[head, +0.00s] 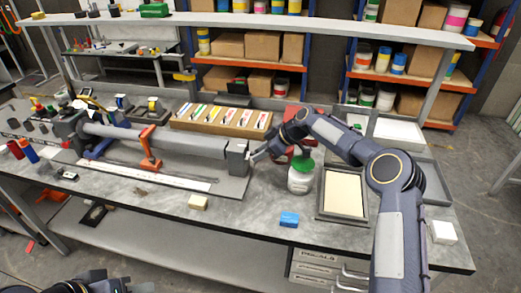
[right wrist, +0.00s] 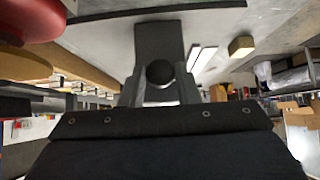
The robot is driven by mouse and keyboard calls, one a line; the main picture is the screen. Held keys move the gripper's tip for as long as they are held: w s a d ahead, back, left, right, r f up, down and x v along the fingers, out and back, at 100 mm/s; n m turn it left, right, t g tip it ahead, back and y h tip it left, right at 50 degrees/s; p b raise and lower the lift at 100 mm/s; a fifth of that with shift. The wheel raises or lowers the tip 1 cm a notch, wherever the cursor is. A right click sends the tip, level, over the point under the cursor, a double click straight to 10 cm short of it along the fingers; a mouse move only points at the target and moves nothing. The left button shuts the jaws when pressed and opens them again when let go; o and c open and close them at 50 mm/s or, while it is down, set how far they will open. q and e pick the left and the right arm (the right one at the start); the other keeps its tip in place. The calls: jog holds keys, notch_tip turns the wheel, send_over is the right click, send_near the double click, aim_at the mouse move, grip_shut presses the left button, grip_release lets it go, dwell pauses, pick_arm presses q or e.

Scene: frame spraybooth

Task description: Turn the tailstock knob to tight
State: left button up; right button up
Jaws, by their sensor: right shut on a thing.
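The tailstock (head: 238,155) is a grey block at the right end of the long grey tube fixture on the bench. Its knob (right wrist: 160,72) shows in the right wrist view as a dark round shape between my fingers. My right gripper (head: 254,157) reaches the tailstock's right side and is shut on the knob; it also shows in the right wrist view (right wrist: 160,92). The gripper mostly hides the knob in the head view. I see no mark telling how tight it is. Only part of my left arm shows at the bottom left; its gripper is not in view.
A white jar with a green lid (head: 300,175) stands close beside my right forearm. A red object (head: 296,138) is behind the arm. An orange support (head: 150,148) stands under the tube.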

jog(key=shift+w+g, duration=0.1)
jog(key=shift+g, duration=0.4)
jog(key=o, duration=0.9)
jog(key=shift+o, duration=0.2)
jog(key=shift+d, duration=0.1)
jog(key=b+v, duration=0.1)
jog(key=v, duration=0.6)
jog(key=shift+d+r, duration=0.25)
jog(key=shift+c, duration=0.2)
